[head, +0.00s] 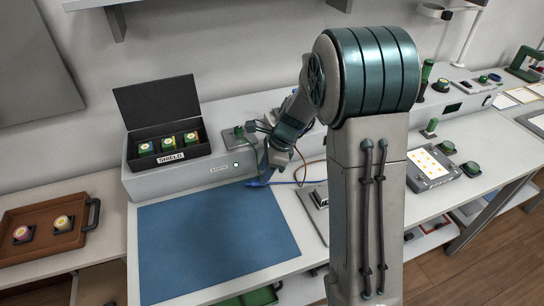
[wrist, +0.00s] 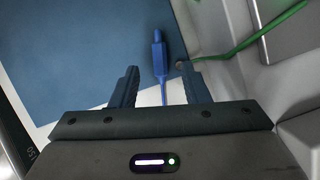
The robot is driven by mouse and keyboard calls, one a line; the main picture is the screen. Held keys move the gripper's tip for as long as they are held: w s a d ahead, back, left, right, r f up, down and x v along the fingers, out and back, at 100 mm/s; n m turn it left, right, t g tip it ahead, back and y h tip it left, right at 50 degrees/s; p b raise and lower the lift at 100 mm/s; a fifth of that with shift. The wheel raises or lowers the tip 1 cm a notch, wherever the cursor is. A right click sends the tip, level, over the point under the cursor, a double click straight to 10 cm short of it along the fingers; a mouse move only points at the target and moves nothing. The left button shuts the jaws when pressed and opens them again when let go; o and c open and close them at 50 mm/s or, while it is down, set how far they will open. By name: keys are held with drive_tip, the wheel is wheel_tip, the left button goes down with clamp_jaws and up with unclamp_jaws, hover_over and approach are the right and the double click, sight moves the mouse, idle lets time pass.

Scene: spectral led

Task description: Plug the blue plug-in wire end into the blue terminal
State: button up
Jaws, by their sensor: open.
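The blue plug-in wire end (head: 258,184) lies at the right edge of the blue mat in the head view. In the wrist view the blue wire end (wrist: 157,50) points away from me, its thin blue wire running back between my fingers. My gripper (wrist: 159,72) is open, with one finger on each side of the wire and a gap on both sides. The head view shows my gripper (head: 264,172) low over the wire end. I cannot make out a blue terminal in either view.
The blue mat (head: 205,235) is otherwise clear. A green wire (wrist: 265,35) passes right of my fingers. A black open box (head: 133,160) labelled SHIELD stands on the raised shelf behind. A brown tray (head: 30,255) is at the left. My arm hides part of the bench.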

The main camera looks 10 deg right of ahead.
drive_tip(key=shift+x, duration=1.75)
clamp_jaws()
drive_tip(key=shift+r, duration=0.15)
drive_tip(key=shift+r+p, duration=1.6)
